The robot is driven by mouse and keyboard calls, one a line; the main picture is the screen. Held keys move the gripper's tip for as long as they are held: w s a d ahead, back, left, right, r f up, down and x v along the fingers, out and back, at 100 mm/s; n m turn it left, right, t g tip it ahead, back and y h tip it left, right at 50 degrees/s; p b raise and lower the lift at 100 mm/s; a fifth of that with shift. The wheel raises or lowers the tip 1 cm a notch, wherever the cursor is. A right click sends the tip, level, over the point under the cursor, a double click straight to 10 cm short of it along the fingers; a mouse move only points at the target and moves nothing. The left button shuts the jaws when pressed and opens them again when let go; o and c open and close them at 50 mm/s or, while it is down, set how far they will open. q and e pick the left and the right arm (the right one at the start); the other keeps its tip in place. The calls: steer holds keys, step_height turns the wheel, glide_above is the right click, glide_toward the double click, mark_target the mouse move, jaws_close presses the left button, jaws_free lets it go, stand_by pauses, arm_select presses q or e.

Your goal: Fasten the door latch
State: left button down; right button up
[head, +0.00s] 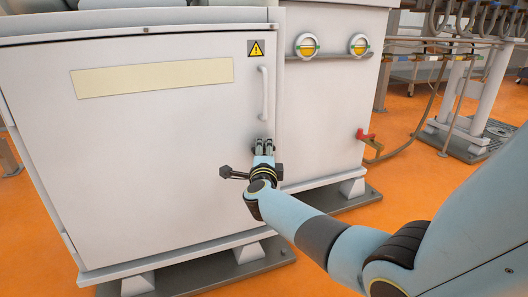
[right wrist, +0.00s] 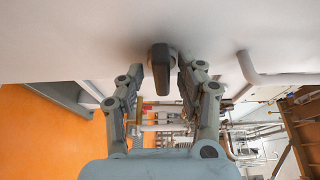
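The door latch (right wrist: 161,68) is a small dark grey handle on the light grey cabinet door (right wrist: 70,35). In the right wrist view it lies between the two fingers of my right gripper (right wrist: 162,85), which are open with a small gap on each side of it. In the head view my right gripper (head: 263,147) is at the right edge of the door (head: 150,150), below the bar handle (head: 264,93), and it hides the latch there. The door looks closed against its frame. My left gripper is not in view.
The bar handle also shows in the right wrist view (right wrist: 275,78), right of the latch. A neighbouring cabinet (head: 325,115) has two round gauges (head: 306,45) and a red valve (head: 366,135). Pipes and hoses stand at the right. The orange floor (head: 405,110) is partly open.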

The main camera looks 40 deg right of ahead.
steer(key=shift+a, duration=0.1)
steer(key=v, duration=1.2)
